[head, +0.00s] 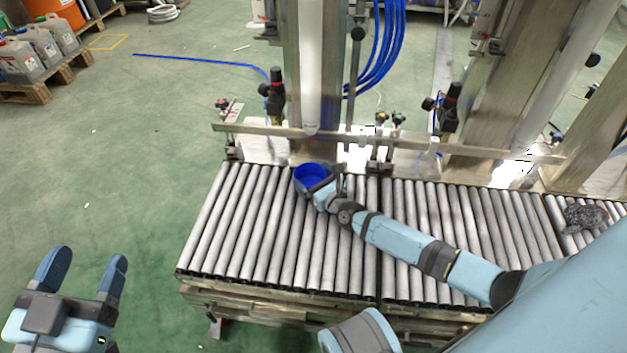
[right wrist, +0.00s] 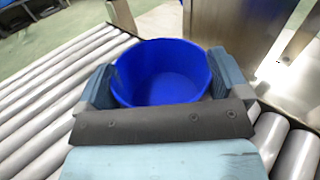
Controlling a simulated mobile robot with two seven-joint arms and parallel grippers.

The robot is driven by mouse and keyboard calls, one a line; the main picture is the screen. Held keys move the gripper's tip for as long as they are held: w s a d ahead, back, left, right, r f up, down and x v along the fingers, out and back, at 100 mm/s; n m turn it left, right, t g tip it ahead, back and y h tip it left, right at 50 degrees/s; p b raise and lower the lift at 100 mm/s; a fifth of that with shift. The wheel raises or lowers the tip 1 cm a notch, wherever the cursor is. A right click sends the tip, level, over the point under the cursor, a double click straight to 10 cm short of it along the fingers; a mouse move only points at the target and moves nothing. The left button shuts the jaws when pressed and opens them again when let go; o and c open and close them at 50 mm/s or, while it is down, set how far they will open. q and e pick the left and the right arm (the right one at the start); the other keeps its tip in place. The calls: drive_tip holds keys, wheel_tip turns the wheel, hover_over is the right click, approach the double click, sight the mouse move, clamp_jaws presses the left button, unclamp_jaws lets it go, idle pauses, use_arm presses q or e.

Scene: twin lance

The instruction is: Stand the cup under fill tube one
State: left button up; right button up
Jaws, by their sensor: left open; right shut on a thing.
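The blue cup (head: 309,176) is at the back edge of the roller conveyor, upright with its open top up. It looks empty inside in the right wrist view (right wrist: 165,75). My right gripper (head: 326,180) is shut on the cup, with one finger on each side of it. A pale vertical fill tube (head: 311,70) hangs just behind and above the cup. A second slanted tube (head: 560,75) is further right. I cannot tell whether the cup's base touches the rollers. My left gripper (head: 84,270) is open and empty over the floor at left.
The roller conveyor (head: 240,220) is clear to the left of the cup. A metal rail (head: 400,142) runs along its back, with posts and clamps. A dark crumpled thing (head: 585,216) lies on the rollers at far right. Canisters (head: 30,55) stand on a pallet at upper left.

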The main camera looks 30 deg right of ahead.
use_arm(q)
drive_tip(key=shift+s+r, duration=0.1)
drive_tip(key=shift+s, duration=0.1)
use_arm(e)
drive_tip(key=o, duration=0.6)
drive_tip(key=shift+f, duration=0.1)
use_arm(q)
drive_tip(key=shift+f, duration=0.2)
use_arm(e)
drive_tip(key=shift+o, duration=0.2)
use_arm(q)
drive_tip(key=shift+d, duration=0.1)
use_arm(e)
drive_tip(key=shift+s+r, duration=0.15)
drive_tip(key=shift+r, duration=0.05)
drive_tip(key=s+p, duration=0.1)
drive_tip(key=s, duration=0.2)
drive_tip(key=s+d+p, duration=0.1)
drive_tip(key=s, duration=0.3)
drive_tip(key=s+p, duration=0.1)
drive_tip(key=s, duration=0.2)
drive_tip(key=shift+s+d, duration=0.35)
drive_tip(key=shift+s, duration=0.5)
use_arm(q)
drive_tip(key=n, duration=0.1)
drive_tip(key=s+d+n+g, duration=0.1)
drive_tip(key=shift+s+f+n+y, duration=0.2)
drive_tip(key=shift+f+n+y, duration=0.1)
drive_tip(key=shift+y, duration=0.1)
